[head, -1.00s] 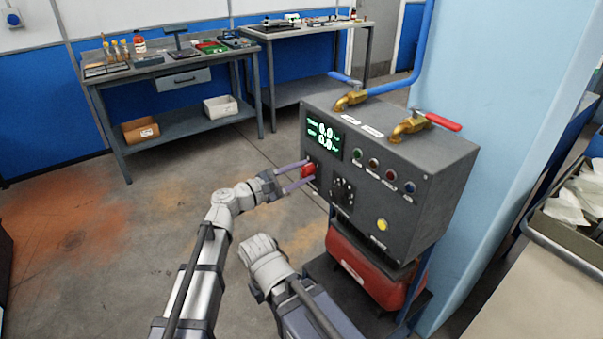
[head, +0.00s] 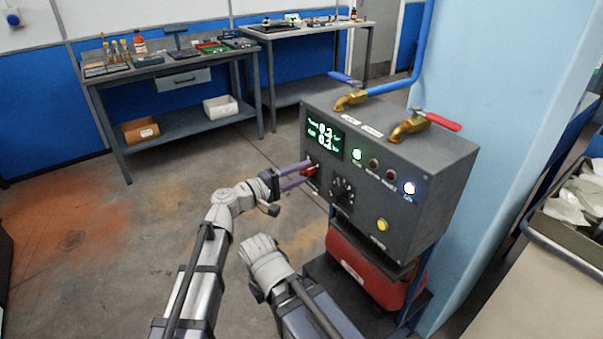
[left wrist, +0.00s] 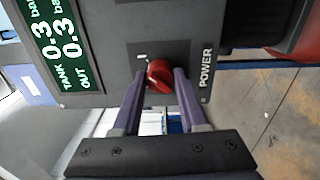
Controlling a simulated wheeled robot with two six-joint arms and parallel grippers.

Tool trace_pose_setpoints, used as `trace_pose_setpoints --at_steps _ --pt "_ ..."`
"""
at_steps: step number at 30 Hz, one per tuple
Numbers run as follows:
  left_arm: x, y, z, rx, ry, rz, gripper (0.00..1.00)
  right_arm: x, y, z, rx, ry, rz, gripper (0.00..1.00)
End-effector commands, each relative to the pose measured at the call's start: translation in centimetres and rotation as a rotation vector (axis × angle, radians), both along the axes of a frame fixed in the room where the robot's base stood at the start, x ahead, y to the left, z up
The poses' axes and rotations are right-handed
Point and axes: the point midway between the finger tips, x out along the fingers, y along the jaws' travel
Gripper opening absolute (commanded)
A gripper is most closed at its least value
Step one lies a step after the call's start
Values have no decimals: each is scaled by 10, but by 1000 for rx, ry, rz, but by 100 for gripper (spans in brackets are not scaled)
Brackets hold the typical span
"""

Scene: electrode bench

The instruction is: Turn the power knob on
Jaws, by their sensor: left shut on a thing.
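The red power knob (head: 310,172) is on the front of the grey control box (head: 430,190), below the green display (head: 324,137). In the left wrist view the red knob (left wrist: 160,76) sits on a dark plate beside the word POWER. My left gripper (head: 305,170) is shut on the knob, with one purple finger on each side of it. The display reads 0.3 on both lines.
A black dial (head: 342,192) and a yellow button (head: 382,224) are on the same panel. Brass valves with a blue handle (head: 345,79) and a red handle (head: 436,121) stand on top. A red tank (head: 372,277) is below. Workbenches stand at the back.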

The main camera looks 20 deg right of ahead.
Motion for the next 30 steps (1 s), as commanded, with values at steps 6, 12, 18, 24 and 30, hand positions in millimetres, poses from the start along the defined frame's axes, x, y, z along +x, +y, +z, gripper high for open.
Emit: trace_pose_setpoints --at_steps 6,12,18,24,30 --pt "-1 0 -1 17 -42 -1 0 0 0 0 0 0 0 0" --pt "-1 0 -1 21 -51 -2 0 0 0 0 0 0 0 0" --pt "-1 0 -1 22 -51 -2 0 0 0 0 0 0 0 0" --pt "-1 0 -1 20 -50 -1 57 0 0 0 0 0 0 0" --pt "-1 0 0 19 -49 -1 72 0 0 0 0 0 0 0"
